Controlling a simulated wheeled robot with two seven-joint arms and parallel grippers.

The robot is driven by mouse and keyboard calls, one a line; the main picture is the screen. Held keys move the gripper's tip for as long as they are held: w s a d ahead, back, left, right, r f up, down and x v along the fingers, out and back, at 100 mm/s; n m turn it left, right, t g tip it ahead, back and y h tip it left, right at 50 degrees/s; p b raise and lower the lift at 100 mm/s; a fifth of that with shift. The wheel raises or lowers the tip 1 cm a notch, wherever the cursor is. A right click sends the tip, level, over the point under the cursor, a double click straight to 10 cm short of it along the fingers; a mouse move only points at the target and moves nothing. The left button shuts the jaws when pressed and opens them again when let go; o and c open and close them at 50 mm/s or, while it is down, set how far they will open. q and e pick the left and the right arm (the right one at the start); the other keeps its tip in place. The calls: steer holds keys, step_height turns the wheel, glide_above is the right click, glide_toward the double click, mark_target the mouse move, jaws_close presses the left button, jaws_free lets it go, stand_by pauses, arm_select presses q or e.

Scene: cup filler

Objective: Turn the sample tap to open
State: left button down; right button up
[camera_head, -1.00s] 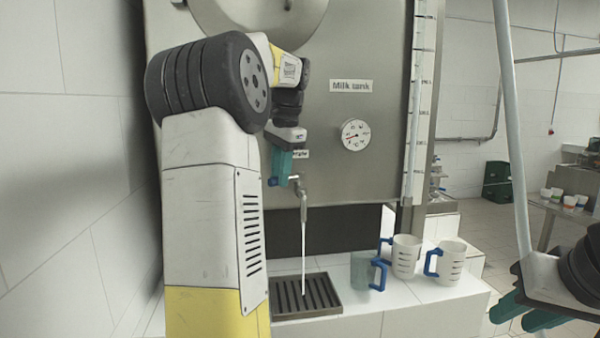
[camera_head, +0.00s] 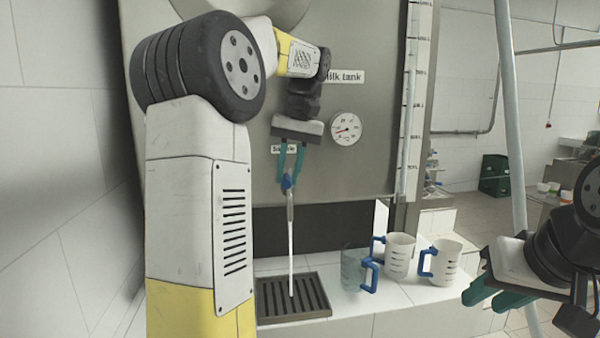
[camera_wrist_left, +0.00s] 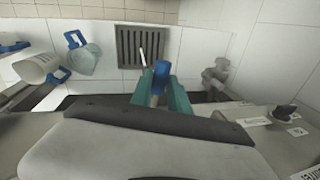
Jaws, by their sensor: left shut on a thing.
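The sample tap (camera_head: 290,198) sticks out of the tank front, its spout pointing down. A thin white stream (camera_head: 291,250) runs from it to the drain grate. My left gripper (camera_head: 289,176) is shut on the tap's blue handle (camera_head: 287,184), which sits right above the spout. In the left wrist view the blue handle (camera_wrist_left: 160,78) is between the teal fingertips (camera_wrist_left: 161,88). My right gripper (camera_head: 492,291) is open and empty at the lower right, away from the tap.
The drain grate (camera_head: 268,302) lies below the tap. A clear jug (camera_head: 353,267) and two white mugs (camera_head: 398,262) with blue handles stand on the tiled ledge to its right. A gauge (camera_head: 346,129) and label are on the tank (camera_head: 230,165).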

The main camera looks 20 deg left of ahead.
arm_select(q)
steer(key=shift+w+d+n, duration=0.3)
steer(key=shift+d+n, duration=0.2)
steer(key=shift+n, duration=0.4)
steer(key=c, duration=1.3)
jaws_free()
steer(key=shift+d, duration=0.1)
steer(key=shift+o, duration=0.2)
step_height(320, 180, up, 8)
steer(key=d, duration=0.1)
steer(key=shift+w+d+f, duration=0.15)
steer(key=shift+w, duration=0.25)
